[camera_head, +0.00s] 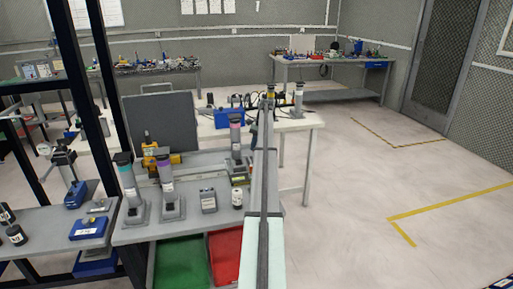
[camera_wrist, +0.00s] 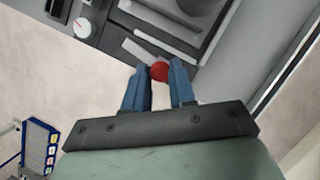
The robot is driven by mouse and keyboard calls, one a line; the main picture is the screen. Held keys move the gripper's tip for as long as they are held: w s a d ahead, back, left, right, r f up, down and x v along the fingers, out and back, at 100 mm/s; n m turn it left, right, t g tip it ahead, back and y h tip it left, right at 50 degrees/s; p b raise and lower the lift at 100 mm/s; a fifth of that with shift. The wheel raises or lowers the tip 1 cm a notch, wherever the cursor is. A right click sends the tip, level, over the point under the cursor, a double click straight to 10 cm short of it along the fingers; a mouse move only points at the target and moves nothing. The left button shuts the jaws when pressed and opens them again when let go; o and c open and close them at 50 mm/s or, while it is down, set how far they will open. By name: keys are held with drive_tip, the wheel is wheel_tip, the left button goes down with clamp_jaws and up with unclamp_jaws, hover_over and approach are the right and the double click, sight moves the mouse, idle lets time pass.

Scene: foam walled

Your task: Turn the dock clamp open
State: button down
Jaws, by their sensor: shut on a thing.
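In the wrist view, a round red knob (camera_wrist: 159,71) sits between the blue fingertips of my gripper (camera_wrist: 160,72), which is shut on it. A pale flat bar (camera_wrist: 142,50) runs up-left from beside the knob, and a grey fixture (camera_wrist: 165,25) with raised rails lies just beyond. I take these for the dock clamp and its handle. The fingers hide part of the knob's sides. In the head view my arm reaches forward over the bench's right end; the knob is hidden there, and the clamp cannot be made out.
The grey bench (camera_head: 140,233) carries several upright devices with coloured bands, such as a purple-banded one (camera_head: 167,187), plus a small meter box (camera_head: 208,200) and a black-and-white cylinder (camera_head: 237,198). Green (camera_head: 182,264) and red (camera_head: 225,255) bins stand below. Floor at right is clear.

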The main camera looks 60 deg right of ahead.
drive_tip(key=shift+n+g, duration=0.4)
drive_tip(key=shift+n, duration=0.4)
drive_tip(key=c, duration=0.9)
unclamp_jaws()
drive_tip(key=shift+c, duration=0.2)
